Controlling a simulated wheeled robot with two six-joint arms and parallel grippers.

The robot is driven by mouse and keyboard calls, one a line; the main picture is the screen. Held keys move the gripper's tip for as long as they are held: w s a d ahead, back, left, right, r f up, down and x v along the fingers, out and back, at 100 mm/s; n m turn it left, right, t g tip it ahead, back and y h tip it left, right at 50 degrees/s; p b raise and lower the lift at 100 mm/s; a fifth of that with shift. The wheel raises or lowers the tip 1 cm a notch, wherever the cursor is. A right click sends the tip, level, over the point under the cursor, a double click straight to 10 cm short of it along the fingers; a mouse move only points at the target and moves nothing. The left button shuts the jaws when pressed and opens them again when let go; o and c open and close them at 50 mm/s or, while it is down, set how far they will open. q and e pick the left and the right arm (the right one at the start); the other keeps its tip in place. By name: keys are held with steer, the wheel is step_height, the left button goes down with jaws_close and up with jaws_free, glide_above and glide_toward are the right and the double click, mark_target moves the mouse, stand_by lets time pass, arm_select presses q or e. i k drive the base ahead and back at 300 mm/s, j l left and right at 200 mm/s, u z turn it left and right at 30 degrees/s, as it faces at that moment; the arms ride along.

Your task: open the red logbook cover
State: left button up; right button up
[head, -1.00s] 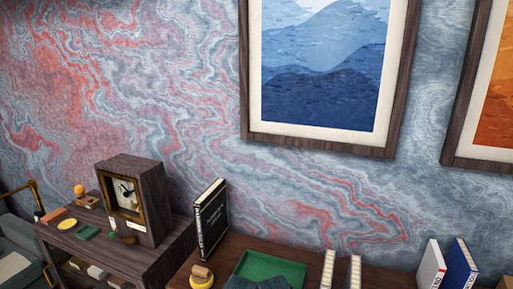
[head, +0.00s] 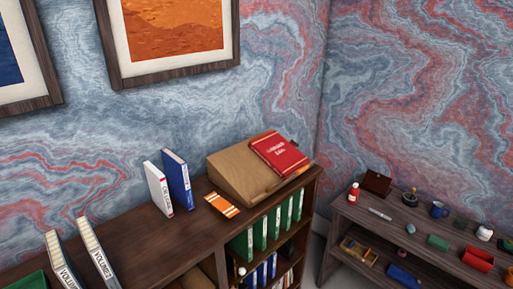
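The red logbook (head: 280,153) lies closed on the sloped top of a wooden lectern box (head: 236,172). Neither of my grippers shows in the head view.
A white book (head: 158,188) and a blue book (head: 177,180) stand left of the lectern, with an orange striped card (head: 222,205) in front. Cream volumes (head: 97,254) stand at lower left. Green binders (head: 262,235) fill the shelf below. A side shelf (head: 400,238) with small items stands at right.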

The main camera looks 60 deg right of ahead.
mark_target(281, 153)
steer(key=z, duration=2.35)
steer(key=i+z, duration=0.15)
steer(key=z, duration=0.15)
